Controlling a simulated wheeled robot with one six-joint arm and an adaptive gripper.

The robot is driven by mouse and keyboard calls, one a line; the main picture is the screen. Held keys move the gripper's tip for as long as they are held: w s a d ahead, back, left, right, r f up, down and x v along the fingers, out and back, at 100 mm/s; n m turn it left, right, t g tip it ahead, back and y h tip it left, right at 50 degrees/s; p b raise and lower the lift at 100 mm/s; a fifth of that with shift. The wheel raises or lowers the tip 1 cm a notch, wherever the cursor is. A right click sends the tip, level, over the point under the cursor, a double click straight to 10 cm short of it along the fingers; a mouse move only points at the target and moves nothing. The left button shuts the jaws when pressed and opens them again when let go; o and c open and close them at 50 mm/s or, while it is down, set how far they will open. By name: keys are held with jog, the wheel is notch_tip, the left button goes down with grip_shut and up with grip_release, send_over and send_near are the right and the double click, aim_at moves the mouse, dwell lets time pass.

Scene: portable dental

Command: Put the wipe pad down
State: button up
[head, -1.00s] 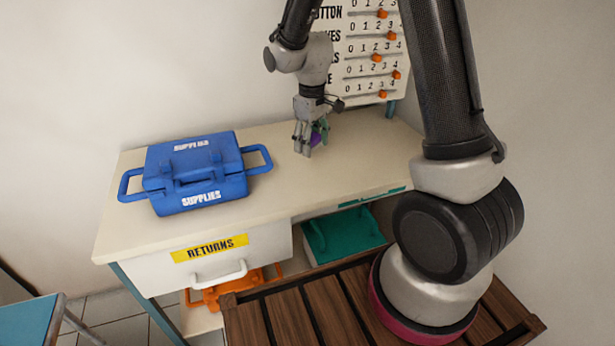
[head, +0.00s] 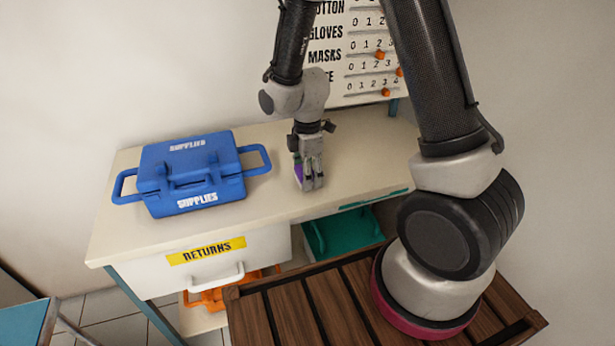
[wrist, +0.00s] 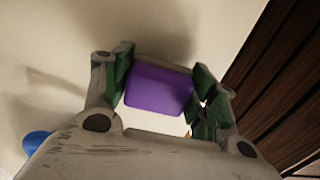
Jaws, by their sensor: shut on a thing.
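The wipe pad is a purple block, seen in the wrist view (wrist: 160,90) between the two green-padded fingers. In the head view a purple sliver of the wipe pad (head: 298,172) shows at the left of the fingers. My gripper (head: 309,184) is shut on it and points down at the cream counter top (head: 262,200), right of the blue supplies case. I cannot tell whether the pad touches the counter. The fingers hide part of the pad in the head view.
A blue case (head: 190,175) marked SUPPLIES stands on the counter's left. A board with orange sliders (head: 365,50) stands at the back. Below are a RETURNS drawer (head: 205,265) and a teal bin (head: 345,235). The counter between case and gripper is clear.

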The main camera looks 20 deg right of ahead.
jog(key=shift+f, duration=0.65)
jog(key=shift+f, duration=0.2)
jog(key=shift+s+f, duration=0.2)
jog(key=shift+f, duration=0.15)
jog(key=shift+c, duration=0.7)
jog(key=o, duration=1.1)
jog(key=shift+f, duration=0.1)
jog(key=shift+o, duration=0.6)
jog(key=shift+w+f, duration=0.1)
jog(key=shift+w, duration=0.05)
